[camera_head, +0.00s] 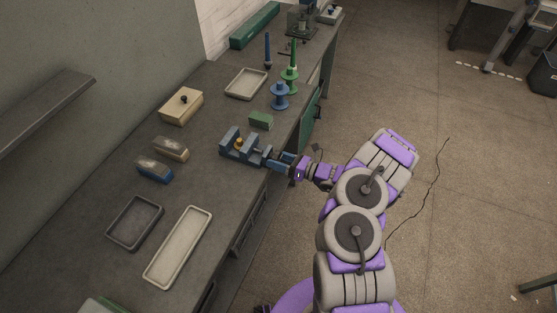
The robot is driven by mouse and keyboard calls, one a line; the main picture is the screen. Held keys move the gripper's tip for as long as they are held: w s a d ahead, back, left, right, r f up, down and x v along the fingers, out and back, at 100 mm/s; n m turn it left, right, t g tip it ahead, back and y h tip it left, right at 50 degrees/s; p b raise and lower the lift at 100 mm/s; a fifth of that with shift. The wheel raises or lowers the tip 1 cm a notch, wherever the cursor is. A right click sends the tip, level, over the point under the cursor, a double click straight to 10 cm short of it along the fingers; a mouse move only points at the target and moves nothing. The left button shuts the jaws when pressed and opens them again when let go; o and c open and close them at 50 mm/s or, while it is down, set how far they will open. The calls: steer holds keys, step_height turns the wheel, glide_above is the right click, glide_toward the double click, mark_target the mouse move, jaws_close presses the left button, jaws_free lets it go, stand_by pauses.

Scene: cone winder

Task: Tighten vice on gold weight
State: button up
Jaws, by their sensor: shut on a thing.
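The blue-grey vice (233,152) stands on the workbench near its front edge, in the middle of the view. The gold weight (239,143) sits between the vice's jaws; whether both jaws touch it is too small to tell. My gripper (272,158) is at the right end of the vice, at the bench's front edge. It is shut on the vice's handle end, which my fingers mostly hide.
A green block (261,120) and blue spool (280,96) stand behind the vice. Two brushes (154,170) lie to its left. Trays (178,247) lie nearer along the workbench (105,268). Open floor (450,180) lies to the right.

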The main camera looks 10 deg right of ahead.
steer(key=shift+w+d+r, duration=0.1)
steer(key=o, duration=0.7)
steer(key=shift+p+v, duration=1.5)
steer(key=shift+v, duration=7.25)
steer(key=shift+o, duration=0.2)
